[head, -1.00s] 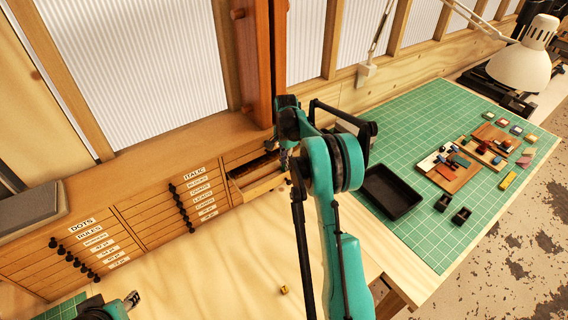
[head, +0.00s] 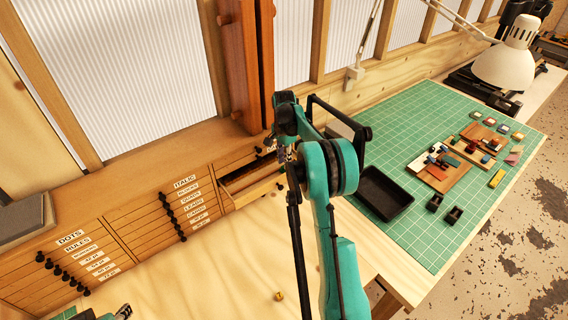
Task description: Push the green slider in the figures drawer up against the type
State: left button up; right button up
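An open drawer (head: 252,190) sticks out of the wooden type cabinet, right of the labelled drawer columns. Its inside is mostly in shadow, and my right arm covers its right end. I cannot make out the green slider or the type in it. My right gripper (head: 285,154) is at the drawer's right end, small and partly hidden by its own teal arm. I cannot see whether its fingers are open or touching anything.
A green cutting mat (head: 440,135) covers the bench at right. It bears a black tray (head: 384,192), wooden boards with small blocks (head: 440,172) and two small black holders. A white lamp (head: 505,65) stands behind. A small brass piece (head: 278,296) lies on bare wood in front.

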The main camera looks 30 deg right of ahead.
notch_tip(320, 180, up, 10)
jog(key=shift+r, duration=0.15)
